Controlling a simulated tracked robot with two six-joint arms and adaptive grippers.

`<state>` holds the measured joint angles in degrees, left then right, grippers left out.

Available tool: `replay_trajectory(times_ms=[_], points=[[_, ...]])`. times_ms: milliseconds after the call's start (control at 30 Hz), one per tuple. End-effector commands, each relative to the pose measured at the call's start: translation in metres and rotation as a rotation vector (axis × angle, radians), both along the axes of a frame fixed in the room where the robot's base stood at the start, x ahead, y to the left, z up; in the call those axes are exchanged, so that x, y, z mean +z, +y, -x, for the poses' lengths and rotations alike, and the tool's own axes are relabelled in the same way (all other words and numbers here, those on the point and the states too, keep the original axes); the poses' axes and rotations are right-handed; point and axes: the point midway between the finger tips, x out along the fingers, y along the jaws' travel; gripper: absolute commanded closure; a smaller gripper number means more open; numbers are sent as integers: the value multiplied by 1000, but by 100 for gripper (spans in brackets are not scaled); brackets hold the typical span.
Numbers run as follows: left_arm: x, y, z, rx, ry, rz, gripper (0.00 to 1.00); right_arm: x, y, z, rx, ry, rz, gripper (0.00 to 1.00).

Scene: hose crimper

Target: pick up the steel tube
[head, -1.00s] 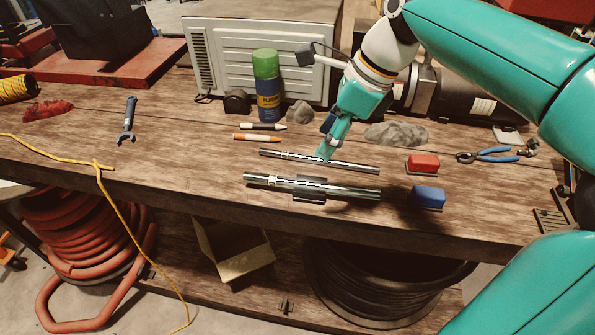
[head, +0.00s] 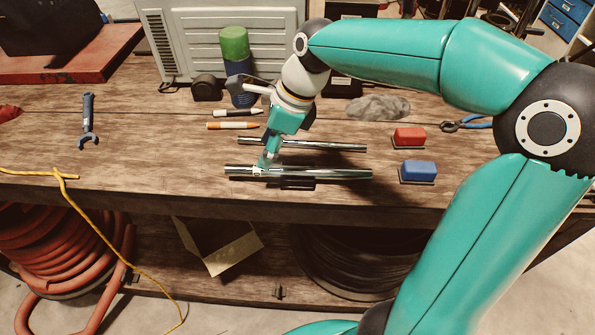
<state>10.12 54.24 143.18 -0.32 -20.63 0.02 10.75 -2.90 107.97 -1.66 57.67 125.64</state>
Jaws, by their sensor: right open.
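Two shiny steel tubes lie side by side on the wooden workbench, and I cannot tell which one the task means. The thinner back tube (head: 330,147) lies behind the thicker front tube (head: 340,174), which sits on a small dark support (head: 298,184) near the bench's front edge. My right gripper (head: 265,167) points down at the front tube, left of its middle. It is open, and its fingers overlap the tube; I cannot tell whether they touch it. The fingers hide a little of the tube. My left gripper is not in view.
A red block (head: 409,137) and a blue block (head: 418,171) are to the right. A wrench (head: 88,122) lies left, with clear bench between.

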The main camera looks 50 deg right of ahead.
Motion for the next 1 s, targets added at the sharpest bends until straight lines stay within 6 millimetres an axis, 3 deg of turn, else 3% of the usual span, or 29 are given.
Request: replay_trajectory(times_ms=[167, 500, 767, 1000], points=[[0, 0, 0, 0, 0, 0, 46, -10, 3, -2, 1, 3, 0, 45], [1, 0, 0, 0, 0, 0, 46, -50, 13, -11, -1, 2, 0, 45], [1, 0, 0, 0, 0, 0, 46, -52, 13, -12, -1, 0, 0, 45], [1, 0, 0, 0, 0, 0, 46, -52, 13, -12, -1, 0, 0, 83]])
